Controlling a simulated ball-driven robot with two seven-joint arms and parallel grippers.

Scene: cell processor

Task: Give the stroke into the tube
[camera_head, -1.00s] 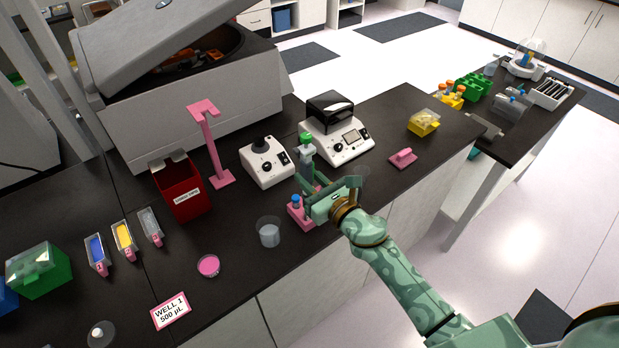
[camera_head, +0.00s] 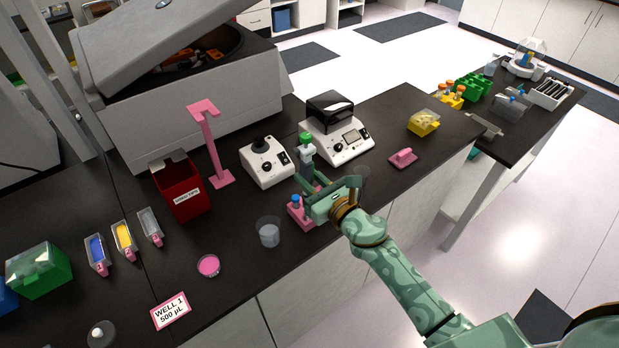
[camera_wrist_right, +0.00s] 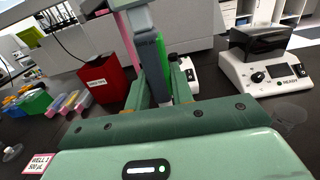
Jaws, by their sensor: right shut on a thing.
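My right gripper (camera_head: 314,190) is shut on an upright grey pipette with a green top (camera_head: 306,150). In the right wrist view the grey pipette body (camera_wrist_right: 151,55) stands between the two fingers (camera_wrist_right: 160,92). A pink tube rack (camera_head: 306,220) sits on the bench just below and beside the gripper. A blue-capped tube (camera_head: 296,200) stands in the rack, left of the gripper. The pipette's lower end is hidden by the gripper and rack, so I cannot tell whether it is inside a tube. My left gripper is not in view.
A clear beaker (camera_head: 268,234) stands left of the rack, with a pink dish (camera_head: 208,266) beyond it. Behind are a small white mixer (camera_head: 265,165), a white device with a dark lid (camera_head: 345,145), a pink stand (camera_head: 215,150) and a red bin (camera_head: 183,192).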

